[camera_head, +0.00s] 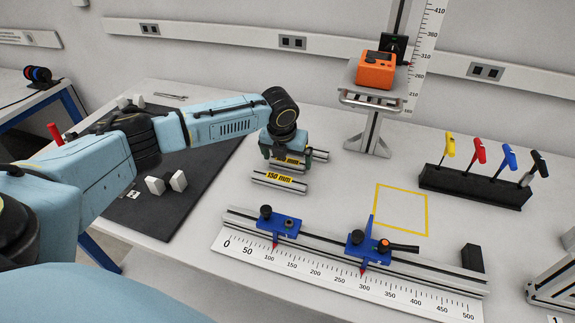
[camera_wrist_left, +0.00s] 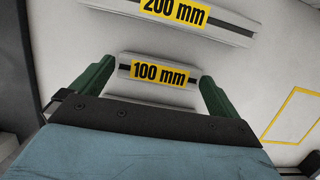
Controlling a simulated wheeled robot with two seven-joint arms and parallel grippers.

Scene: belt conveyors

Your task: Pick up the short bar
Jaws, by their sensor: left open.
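The short bar, a grey bar with a yellow "100 mm" label, lies on the table in the left wrist view (camera_wrist_left: 160,86). In the head view, it is partly hidden under my left gripper (camera_head: 284,154). The gripper's green fingers, which also show in the left wrist view (camera_wrist_left: 155,80), are open, one beside each end of the bar. I cannot tell whether they touch it. My right gripper is not in view.
A 150 mm bar (camera_head: 280,180) lies in front of the short bar, and a 200 mm bar (camera_wrist_left: 190,15) lies behind it. A long ruler rail (camera_head: 330,272) with blue sliders is at the front. A yellow square (camera_head: 402,210) marks clear table to the right.

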